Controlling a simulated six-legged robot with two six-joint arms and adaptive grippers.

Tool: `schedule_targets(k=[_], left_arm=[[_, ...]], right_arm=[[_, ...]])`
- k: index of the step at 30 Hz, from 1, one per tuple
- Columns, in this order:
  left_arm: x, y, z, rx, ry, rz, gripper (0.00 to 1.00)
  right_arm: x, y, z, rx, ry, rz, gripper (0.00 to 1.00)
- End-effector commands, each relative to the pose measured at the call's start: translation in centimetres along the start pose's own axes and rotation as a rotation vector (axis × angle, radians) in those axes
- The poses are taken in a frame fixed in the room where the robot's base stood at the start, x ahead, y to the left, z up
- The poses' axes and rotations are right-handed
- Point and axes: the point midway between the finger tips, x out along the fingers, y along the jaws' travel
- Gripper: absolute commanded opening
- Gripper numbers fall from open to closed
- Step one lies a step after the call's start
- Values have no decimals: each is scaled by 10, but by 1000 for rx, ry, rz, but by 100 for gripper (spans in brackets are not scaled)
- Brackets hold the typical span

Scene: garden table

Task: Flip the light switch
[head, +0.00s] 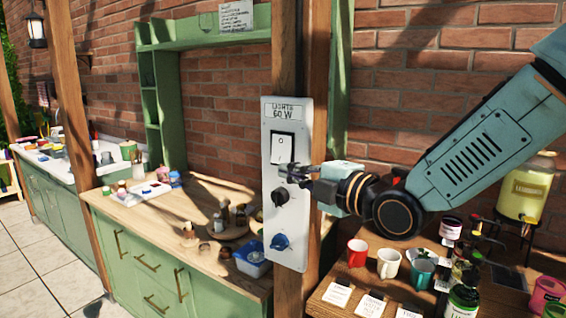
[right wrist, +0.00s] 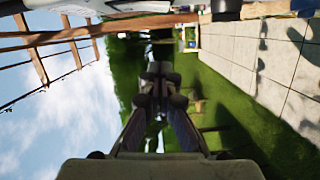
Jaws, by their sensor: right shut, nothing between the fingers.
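The light switch (head: 282,148) is a white rocker in a black frame, high on a white panel (head: 301,229) fixed to a wooden post. A label on the panel reads "LIGHTS 60 W". Below the rocker are a black knob (head: 281,196) and a blue knob (head: 279,241). My right gripper (head: 288,171) comes in from the right and is shut and empty. Its fingertips are in front of the panel, just below the rocker; I cannot tell whether they touch it. In the right wrist view the shut fingers (right wrist: 157,75) point away from the camera. My left gripper is not in view.
A wooden counter (head: 150,215) with jars stands left of the post. On the right, a table carries a red mug (head: 357,252), a white mug (head: 388,263), bottles and a yellow lemonade dispenser (head: 525,190). A brick wall is behind.

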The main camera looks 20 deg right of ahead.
Motion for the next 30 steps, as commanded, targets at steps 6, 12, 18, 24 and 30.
schedule_targets(k=[6, 12, 18, 24, 30], left_arm=[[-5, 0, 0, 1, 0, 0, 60], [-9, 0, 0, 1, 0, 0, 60], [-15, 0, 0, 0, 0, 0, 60], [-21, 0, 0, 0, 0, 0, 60], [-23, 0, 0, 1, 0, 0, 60]], right_arm=[[25, 0, -1, -4, 1, -2, 0], [46, 0, 0, -2, 1, -1, 0], [59, 2, 9, 5, 0, 3, 0], [64, 1, 29, 4, -1, 2, 0], [66, 1, 38, 2, 0, 2, 0]])
